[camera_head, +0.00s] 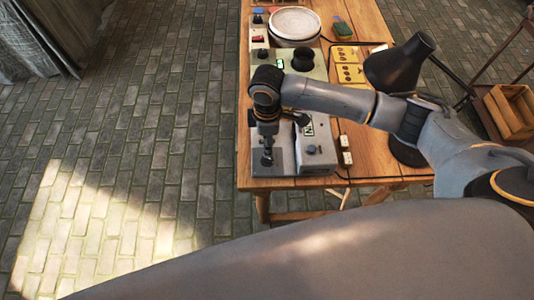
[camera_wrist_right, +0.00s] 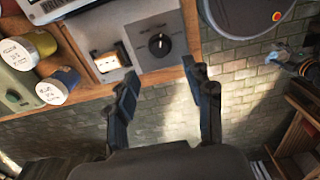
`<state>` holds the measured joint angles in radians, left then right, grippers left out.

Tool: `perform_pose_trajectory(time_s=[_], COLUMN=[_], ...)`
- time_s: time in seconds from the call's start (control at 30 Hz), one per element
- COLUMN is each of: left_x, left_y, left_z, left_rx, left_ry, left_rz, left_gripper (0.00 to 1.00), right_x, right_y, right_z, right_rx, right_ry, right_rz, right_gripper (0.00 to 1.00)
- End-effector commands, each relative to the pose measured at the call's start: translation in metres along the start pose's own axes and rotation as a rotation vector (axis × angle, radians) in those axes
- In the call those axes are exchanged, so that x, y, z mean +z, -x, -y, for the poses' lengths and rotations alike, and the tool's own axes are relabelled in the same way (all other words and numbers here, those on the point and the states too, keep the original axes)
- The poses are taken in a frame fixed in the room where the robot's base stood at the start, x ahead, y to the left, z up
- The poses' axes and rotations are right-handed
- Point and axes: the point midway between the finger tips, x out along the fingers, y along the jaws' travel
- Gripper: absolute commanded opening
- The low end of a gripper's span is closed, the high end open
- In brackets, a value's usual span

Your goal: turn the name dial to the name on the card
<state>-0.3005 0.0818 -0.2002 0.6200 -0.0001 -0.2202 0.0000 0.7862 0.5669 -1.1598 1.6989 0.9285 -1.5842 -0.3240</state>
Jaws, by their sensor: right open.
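A black round dial (camera_wrist_right: 158,45) with a light pointer mark sits on a grey panel (camera_wrist_right: 172,18) in the right wrist view. Small marks around it are too small to read. My right gripper (camera_wrist_right: 165,100) is open and empty, its fingers apart, with the dial beyond and between them. In the head view my right gripper (camera_head: 267,150) hangs over the grey box (camera_head: 318,160) at the table's near end. A pale plate with a dark letter-like mark (camera_head: 309,129) is on that box. I cannot make out a name card. My left gripper is not in view.
A white round plate (camera_head: 295,22) lies at the table's far end. A black desk lamp (camera_head: 400,62) stands on the right. Labelled jars (camera_wrist_right: 38,45) and a pale switch or socket (camera_wrist_right: 110,65) are left of the dial. The brick floor is open left of the table.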

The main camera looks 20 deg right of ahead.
Motion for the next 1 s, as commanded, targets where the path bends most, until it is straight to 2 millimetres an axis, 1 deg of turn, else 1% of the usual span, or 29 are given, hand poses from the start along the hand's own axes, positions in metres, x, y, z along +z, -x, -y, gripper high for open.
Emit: perform_pose_trajectory(time_s=[0.03,0.2,0.4,0.5,0.6,0.87,0.9,0.97,1.0], left_x=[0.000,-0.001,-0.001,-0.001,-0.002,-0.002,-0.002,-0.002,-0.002], left_y=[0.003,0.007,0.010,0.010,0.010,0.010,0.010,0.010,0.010], left_z=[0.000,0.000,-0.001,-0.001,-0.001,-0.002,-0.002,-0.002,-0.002], left_rx=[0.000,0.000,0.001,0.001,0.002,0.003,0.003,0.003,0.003], left_ry=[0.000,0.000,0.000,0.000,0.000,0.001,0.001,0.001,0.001], left_rz=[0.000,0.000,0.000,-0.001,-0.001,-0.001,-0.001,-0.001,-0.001], left_gripper=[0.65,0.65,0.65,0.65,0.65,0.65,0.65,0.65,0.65], right_x=[0.001,0.000,-0.001,-0.001,-0.001,-0.001,-0.001,-0.001,-0.001], right_y=[-0.011,-0.047,-0.077,-0.085,-0.089,-0.090,-0.090,-0.089,-0.089], right_z=[0.002,0.001,0.001,0.000,0.000,0.000,0.000,0.000,0.000], right_rx=[-0.004,-0.002,-0.001,0.000,0.001,0.001,0.001,0.001,0.001], right_ry=[-0.001,-0.001,0.000,0.000,0.000,0.000,0.000,0.000,0.000], right_rz=[0.003,0.001,0.000,0.000,-0.001,-0.002,-0.002,-0.002,-0.002], right_gripper=[0.52,0.52,0.52,0.52,0.52,0.52,0.44,0.32,0.24])
